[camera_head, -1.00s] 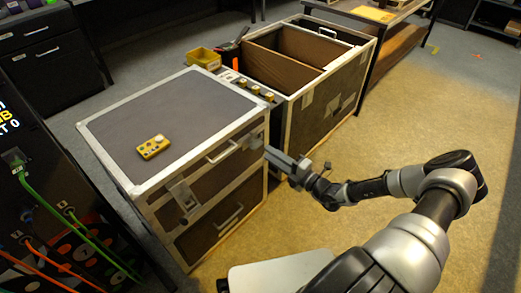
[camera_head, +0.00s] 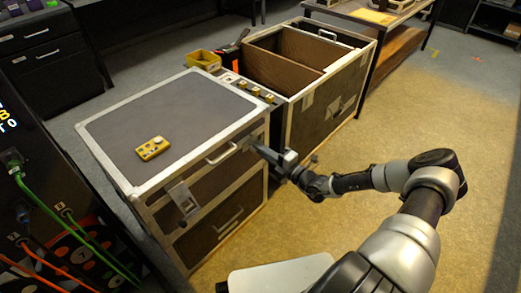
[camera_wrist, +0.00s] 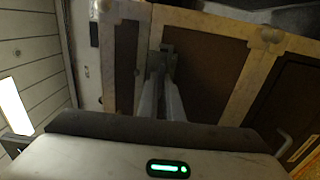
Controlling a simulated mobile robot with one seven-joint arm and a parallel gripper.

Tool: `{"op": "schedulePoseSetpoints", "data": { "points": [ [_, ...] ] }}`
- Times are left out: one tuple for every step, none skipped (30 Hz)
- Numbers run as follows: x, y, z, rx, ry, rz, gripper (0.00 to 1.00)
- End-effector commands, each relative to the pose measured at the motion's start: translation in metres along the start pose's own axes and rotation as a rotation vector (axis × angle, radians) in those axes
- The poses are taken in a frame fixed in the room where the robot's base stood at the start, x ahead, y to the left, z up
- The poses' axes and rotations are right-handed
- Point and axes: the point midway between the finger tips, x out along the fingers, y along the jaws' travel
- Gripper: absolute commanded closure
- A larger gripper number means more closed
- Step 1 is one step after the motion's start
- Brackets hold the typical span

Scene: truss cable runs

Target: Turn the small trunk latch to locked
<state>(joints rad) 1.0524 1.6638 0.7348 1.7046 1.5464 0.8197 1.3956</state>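The small trunk (camera_head: 165,112) is a dark grey case with pale metal edges at the centre left. A latch plate (camera_head: 183,198) sits at the left of its front, and another latch is at the right end, largely hidden by my gripper. My gripper (camera_head: 258,148) reaches in from the right to that right-hand latch. In the wrist view, my gripper's two pale fingers (camera_wrist: 163,85) point at the trunk face and their tips meet a small grey latch part (camera_wrist: 166,48). The fingers are close together; whether they clamp it is unclear.
A yellow remote (camera_head: 152,148) lies on the small trunk's lid. A larger open trunk (camera_head: 345,100) with brown dividers stands behind to the right. A black rack with green and orange cables (camera_head: 50,195) stands left. The floor at right is clear.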

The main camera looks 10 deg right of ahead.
Motion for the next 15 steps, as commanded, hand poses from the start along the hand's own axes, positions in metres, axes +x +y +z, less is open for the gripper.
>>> {"op": "schedulePoseSetpoints", "data": {
  "points": [
    [-0.0002,-0.0001,-0.0001,-0.001,0.0,0.0,1.0],
    [-0.0002,0.0,-0.0001,-0.002,0.0,0.0,1.0],
    [-0.0002,0.0001,-0.0001,-0.004,0.0,0.0,1.0],
    [-0.0002,0.0002,-0.0001,-0.007,0.0,0.0,1.0],
    [-0.0002,0.0004,-0.0001,-0.011,0.0,0.0,1.0],
    [-0.0003,0.0006,-0.0001,-0.019,0.0,0.0,1.0],
    [-0.0003,0.0008,-0.0001,-0.027,0.0,0.0,1.0],
    [-0.0003,0.001,-0.0001,-0.036,0.0,0.0,1.0],
    [-0.0003,0.0014,-0.0001,-0.05,0.0,0.0,1.0],
    [-0.0003,0.0016,-0.0002,-0.064,0.001,0.0,1.0],
    [-0.0002,0.0019,-0.0003,-0.078,0.001,0.0,1.0],
    [-0.0002,0.0022,-0.0004,-0.101,0.001,0.0,1.0],
    [-0.0001,0.0024,-0.0004,-0.119,0.001,-0.001,1.0],
    [-0.0001,0.0025,-0.0005,-0.14,0.002,-0.001,1.0],
    [-0.0001,0.0026,-0.0004,-0.17,0.002,-0.001,1.0]
  ]
}}
